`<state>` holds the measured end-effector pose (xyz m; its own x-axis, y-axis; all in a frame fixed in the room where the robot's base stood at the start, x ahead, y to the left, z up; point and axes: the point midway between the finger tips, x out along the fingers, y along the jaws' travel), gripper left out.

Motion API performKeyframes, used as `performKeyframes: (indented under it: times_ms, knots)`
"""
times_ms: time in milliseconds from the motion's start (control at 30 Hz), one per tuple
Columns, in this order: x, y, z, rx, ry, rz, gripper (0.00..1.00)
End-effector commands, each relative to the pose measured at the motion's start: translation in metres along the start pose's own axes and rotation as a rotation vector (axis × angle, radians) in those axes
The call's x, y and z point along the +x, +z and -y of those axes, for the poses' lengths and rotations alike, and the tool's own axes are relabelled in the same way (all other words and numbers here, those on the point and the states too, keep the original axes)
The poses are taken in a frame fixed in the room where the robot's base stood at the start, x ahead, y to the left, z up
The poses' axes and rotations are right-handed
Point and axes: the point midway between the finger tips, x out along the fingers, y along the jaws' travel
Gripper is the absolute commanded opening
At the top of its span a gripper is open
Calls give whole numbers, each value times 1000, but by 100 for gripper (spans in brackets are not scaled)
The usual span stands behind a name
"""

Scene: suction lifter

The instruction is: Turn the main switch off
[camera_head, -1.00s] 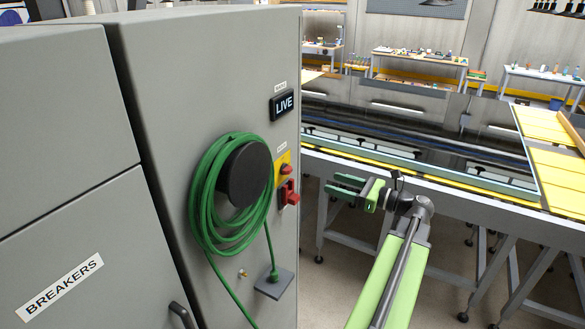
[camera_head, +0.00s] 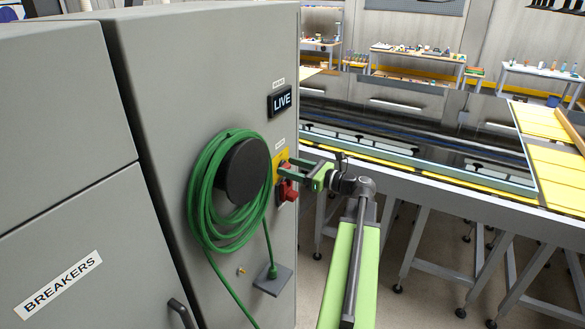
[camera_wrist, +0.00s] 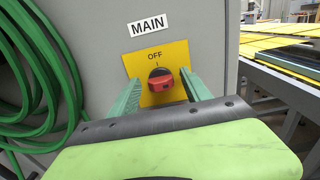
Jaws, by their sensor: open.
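The main switch is a red knob (camera_wrist: 160,79) on a yellow plate (camera_wrist: 178,54) marked OFF at the top, under a MAIN label (camera_wrist: 149,25). In the wrist view its red grip lies roughly crosswise to the OFF mark. My gripper (camera_head: 286,166) is open at the cabinet front, with one green finger on each side of the knob in the wrist view. I cannot tell whether the fingers touch it. A display (camera_head: 282,101) above the switch reads LIVE.
A coiled green cable (camera_head: 208,190) hangs on a dark round hub (camera_head: 243,171) just left of the switch. A red fitting (camera_head: 289,192) sits below the switch. The grey cabinet (camera_head: 180,70) fills the left; a long machine table (camera_head: 440,195) stands to the right.

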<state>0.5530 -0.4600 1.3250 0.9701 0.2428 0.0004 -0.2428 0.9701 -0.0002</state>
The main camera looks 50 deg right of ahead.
Motion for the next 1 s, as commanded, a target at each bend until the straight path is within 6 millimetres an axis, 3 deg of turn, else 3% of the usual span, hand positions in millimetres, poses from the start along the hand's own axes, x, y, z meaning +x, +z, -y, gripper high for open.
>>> performKeyframes:
  times_ms: [67,467,767,1000]
  knots:
    - [0,0,0,0,0,0,54]
    - [-1,0,0,0,-1,0,1]
    - [-2,0,2,-22,-4,0,0]
    - [-2,0,1,-137,-4,0,0]
